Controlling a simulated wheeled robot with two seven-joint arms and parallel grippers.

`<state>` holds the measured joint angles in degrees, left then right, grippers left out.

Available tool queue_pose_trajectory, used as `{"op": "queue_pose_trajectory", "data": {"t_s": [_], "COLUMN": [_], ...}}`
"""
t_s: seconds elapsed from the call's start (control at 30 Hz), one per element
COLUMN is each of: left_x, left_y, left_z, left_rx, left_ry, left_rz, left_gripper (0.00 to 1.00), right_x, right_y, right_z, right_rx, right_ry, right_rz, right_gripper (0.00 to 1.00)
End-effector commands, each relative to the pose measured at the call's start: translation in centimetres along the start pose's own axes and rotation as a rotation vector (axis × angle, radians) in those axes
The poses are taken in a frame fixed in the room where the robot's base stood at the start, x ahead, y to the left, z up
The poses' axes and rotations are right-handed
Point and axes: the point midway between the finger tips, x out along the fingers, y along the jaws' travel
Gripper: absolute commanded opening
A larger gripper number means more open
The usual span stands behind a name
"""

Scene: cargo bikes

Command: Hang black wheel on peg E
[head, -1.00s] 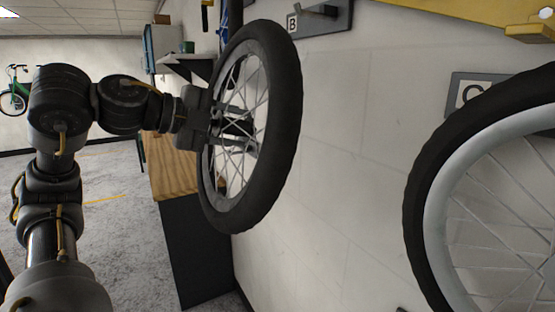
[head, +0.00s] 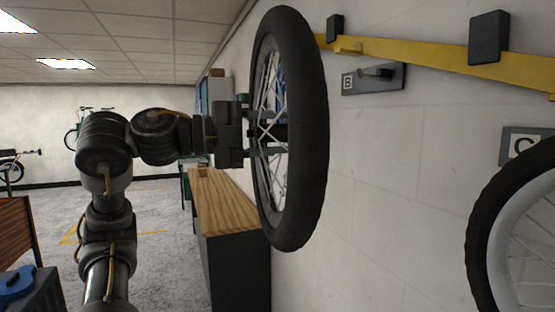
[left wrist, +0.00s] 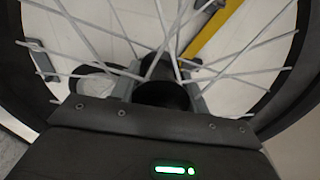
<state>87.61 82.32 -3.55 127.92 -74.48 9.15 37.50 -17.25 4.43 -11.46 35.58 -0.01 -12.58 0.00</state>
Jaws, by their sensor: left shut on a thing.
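A black wheel (head: 308,130) with silver spokes is held upright in the head view, in front of the white wall. My left gripper (head: 262,138) is shut on its hub from the left side. The wheel also shows in the left wrist view (left wrist: 293,75), where the gripper jaws (left wrist: 160,92) close around the dark hub among the spokes. Peg B (head: 375,73) sticks out of its plate on the wall, empty. A plate marked C (head: 522,143) is at the right, partly behind another wheel. Peg E is not visible. My right gripper is not in view.
Another black-tyred wheel (head: 490,215) with a pale rim is by the wall at the right edge. A yellow rail (head: 425,53) runs along the upper wall. A wooden-topped bench (head: 225,205) stands left of the held wheel.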

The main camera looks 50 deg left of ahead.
Motion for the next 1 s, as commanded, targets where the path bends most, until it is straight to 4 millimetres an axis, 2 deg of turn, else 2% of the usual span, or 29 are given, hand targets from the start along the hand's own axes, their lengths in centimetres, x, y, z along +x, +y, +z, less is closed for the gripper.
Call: {"op": "queue_pose_trajectory", "data": {"t_s": [0.1,0.73,0.83,1.0], "left_x": [1.1,5.0,6.3,6.7], "left_y": [0.8,3.9,5.4,6.0], "left_z": [0.1,-0.2,-0.2,-0.2], "left_rx": [-0.006,-0.011,-0.016,-0.012], "left_ry": [0.028,0.131,0.163,0.17], "left_rz": [0.003,0.002,0.009,0.012], "left_gripper": [0.0,0.0,0.0,0.0], "right_x": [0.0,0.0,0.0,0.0], "right_y": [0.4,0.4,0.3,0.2], "right_z": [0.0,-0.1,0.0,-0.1], "right_rx": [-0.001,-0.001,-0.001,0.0], "right_ry": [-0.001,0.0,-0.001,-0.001], "right_rz": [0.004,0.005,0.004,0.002], "right_gripper": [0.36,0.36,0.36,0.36]}}
